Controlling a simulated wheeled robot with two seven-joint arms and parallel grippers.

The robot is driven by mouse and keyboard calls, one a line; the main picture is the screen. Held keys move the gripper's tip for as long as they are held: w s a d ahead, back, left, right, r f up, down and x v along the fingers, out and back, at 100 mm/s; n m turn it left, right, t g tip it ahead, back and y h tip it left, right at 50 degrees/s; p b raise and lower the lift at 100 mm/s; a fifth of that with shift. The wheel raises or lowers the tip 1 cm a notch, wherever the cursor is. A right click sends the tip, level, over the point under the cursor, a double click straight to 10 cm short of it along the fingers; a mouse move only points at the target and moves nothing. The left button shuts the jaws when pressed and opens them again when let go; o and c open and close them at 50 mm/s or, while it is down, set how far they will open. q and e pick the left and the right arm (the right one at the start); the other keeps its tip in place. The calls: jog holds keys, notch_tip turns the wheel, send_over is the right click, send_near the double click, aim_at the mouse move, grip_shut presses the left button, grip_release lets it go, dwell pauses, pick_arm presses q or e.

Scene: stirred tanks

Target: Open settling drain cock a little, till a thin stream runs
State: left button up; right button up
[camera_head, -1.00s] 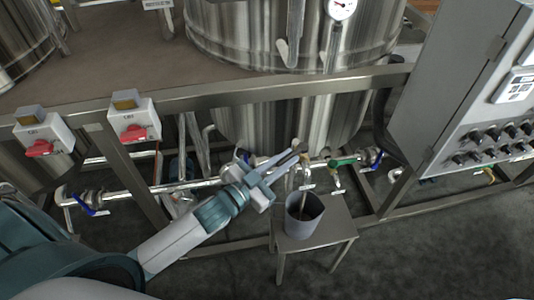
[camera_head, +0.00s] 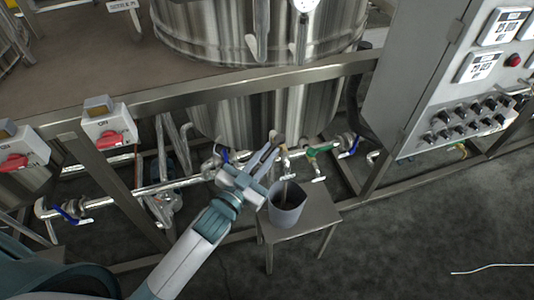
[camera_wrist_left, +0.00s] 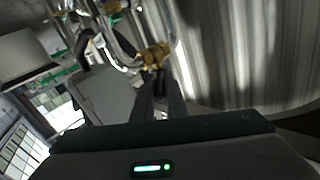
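The settling drain cock (camera_head: 283,156) is on the pipe under the big steel tank, above a grey bucket (camera_head: 287,207). A thin brownish line shows between its spout and the bucket; I cannot tell surely whether it is liquid. My left gripper (camera_head: 272,148) has its fingertips at the cock's brownish top part. In the left wrist view the two dark fingers (camera_wrist_left: 158,86) reach a brass fitting (camera_wrist_left: 152,55), with a narrow gap between them. Whether they clamp it is hidden. My right gripper is not in view.
The bucket stands on a small steel stool (camera_head: 318,216). A steel frame rail (camera_head: 230,88) passes above. A control cabinet (camera_head: 440,90) stands right. Floor at lower right is mostly clear.

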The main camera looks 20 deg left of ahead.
pick_arm(q)
jog(key=o, duration=0.4)
jog(key=shift+s, duration=0.15)
